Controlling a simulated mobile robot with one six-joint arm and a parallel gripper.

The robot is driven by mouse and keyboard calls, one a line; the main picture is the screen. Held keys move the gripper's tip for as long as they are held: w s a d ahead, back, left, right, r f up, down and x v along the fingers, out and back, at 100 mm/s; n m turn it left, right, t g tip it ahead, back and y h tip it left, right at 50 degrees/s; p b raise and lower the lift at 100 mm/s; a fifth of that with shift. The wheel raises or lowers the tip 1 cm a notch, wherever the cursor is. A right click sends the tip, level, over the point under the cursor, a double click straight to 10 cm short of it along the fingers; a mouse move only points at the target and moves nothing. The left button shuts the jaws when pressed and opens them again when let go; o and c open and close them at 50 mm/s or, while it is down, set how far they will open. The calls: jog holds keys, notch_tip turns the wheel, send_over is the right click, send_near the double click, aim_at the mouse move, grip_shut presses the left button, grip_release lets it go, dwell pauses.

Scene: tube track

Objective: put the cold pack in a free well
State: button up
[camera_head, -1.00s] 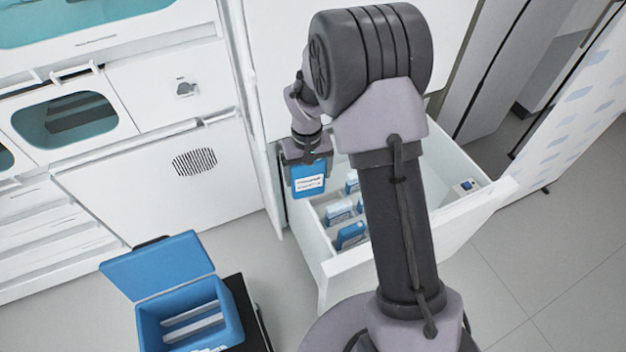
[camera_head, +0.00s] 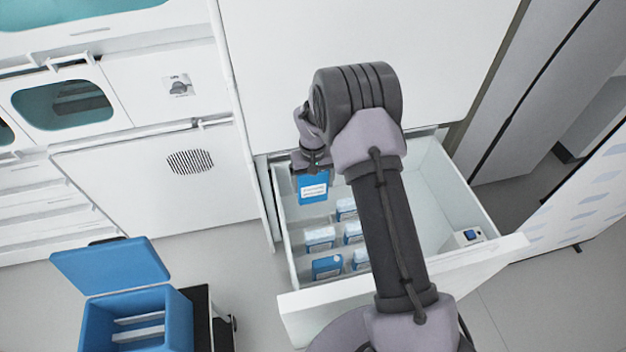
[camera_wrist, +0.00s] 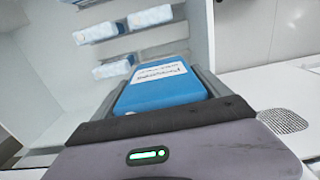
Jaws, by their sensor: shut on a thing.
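A blue cold pack (camera_head: 313,187) with a white label hangs upright in my gripper (camera_head: 312,170), over the back left part of an open white drawer (camera_head: 455,205). In the wrist view my gripper (camera_wrist: 160,100) is shut on the cold pack (camera_wrist: 162,88), with a finger along each side. Several other blue-and-white packs stand in the drawer's wells, among them one at the front left (camera_head: 327,266) and one behind it (camera_head: 320,238). My arm hides part of the drawer and its wells. I cannot tell whether the held pack touches the drawer floor.
A small box with a blue top (camera_head: 467,237) sits in the drawer's right part. A blue cooler (camera_head: 135,318) with its lid open stands at the lower left on a black cart (camera_head: 212,318). White cabinets (camera_head: 130,180) line the left.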

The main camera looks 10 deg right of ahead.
aim_at(313, 201)
jog(key=shift+f, duration=0.5)
jog(key=shift+d+f+b, duration=0.1)
jog(key=shift+f+b, duration=3.05)
jog(key=shift+f, duration=1.35)
jog(key=shift+f, duration=1.7)
jog(key=shift+f, duration=1.25)
